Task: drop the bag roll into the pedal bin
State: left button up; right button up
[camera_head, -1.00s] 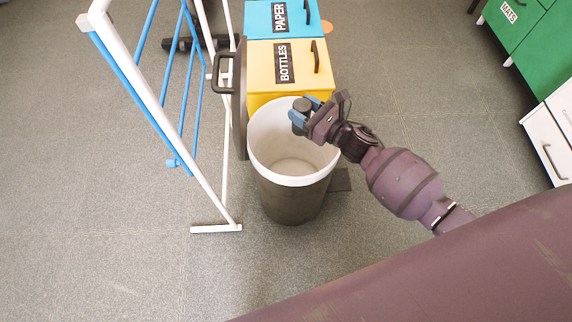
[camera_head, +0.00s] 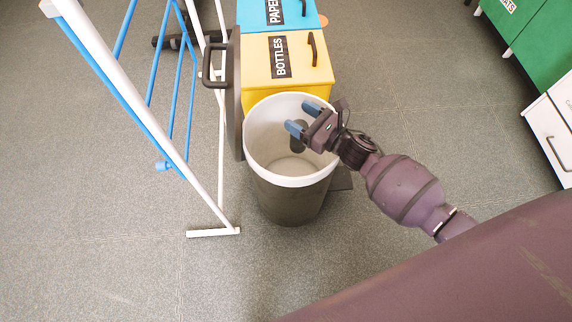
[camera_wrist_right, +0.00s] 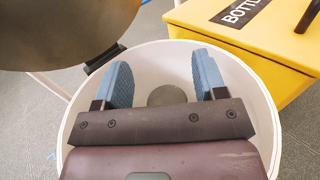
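The pedal bin (camera_head: 290,204) is a dark round bin with a white liner and rim, its lid (camera_head: 235,100) standing open on the left. My right gripper (camera_head: 302,117) is over the bin mouth with its blue fingers spread. The bag roll (camera_head: 298,140), a dark short cylinder, is inside the bin opening, below the fingers and apart from them. In the right wrist view the roll's round grey end (camera_wrist_right: 167,95) shows between the open fingers (camera_wrist_right: 162,76), lower down in the bin. I cannot tell whether it touches the bottom. My left gripper is out of view.
A yellow bottles bin (camera_head: 287,70) and a blue paper bin (camera_head: 277,14) stand behind the pedal bin. A white and blue rack (camera_head: 150,120) stands close on the left. Green and white cabinets (camera_head: 535,50) are at the far right. The floor between is clear.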

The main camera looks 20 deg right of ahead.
jog(key=shift+o, duration=1.1)
jog(key=shift+s, duration=0.15)
jog(key=shift+s+d, duration=0.25)
pick_arm(q)
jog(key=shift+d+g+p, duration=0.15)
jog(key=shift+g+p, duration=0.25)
jog(key=shift+p, duration=0.35)
pick_arm(e)
jog(key=v, duration=1)
jog(key=shift+f, duration=0.1)
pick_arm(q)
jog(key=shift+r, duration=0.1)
